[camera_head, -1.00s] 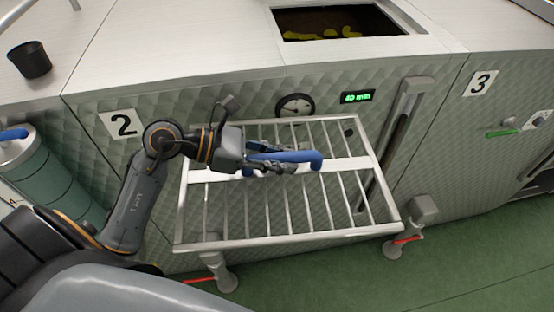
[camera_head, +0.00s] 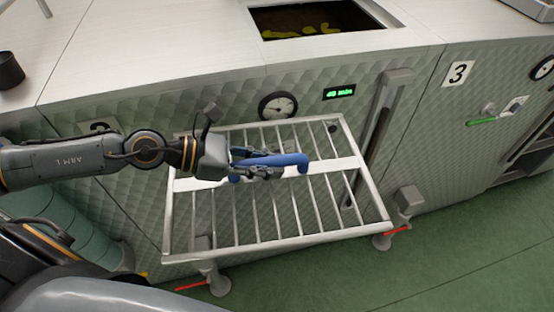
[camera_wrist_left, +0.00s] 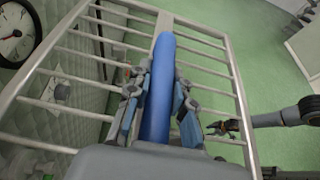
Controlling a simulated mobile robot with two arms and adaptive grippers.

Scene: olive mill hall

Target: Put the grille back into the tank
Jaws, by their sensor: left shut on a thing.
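The grille (camera_head: 256,246), a metal frame of parallel bars with a white crossbar and a blue handle (camera_head: 275,160), hangs in front of the tank's quilted steel front. My left gripper (camera_head: 262,167) is shut on the blue handle, which also runs between its fingers in the left wrist view (camera_wrist_left: 160,92). The tank (camera_head: 225,83) has a rectangular opening (camera_head: 315,18) in its top, dark inside with yellow patches. The grille is lower than this opening and outside it. My right gripper (camera_wrist_left: 222,128) shows small at the right of the left wrist view; its finger state is unclear.
A dial gauge (camera_head: 278,105), a green display (camera_head: 339,92) and an upright handle bar (camera_head: 377,120) are on the tank front. A dark cup (camera_head: 9,70) stands on the top at left. Tank 3 (camera_head: 458,73) is at right. Green floor (camera_head: 460,250) is clear at front right.

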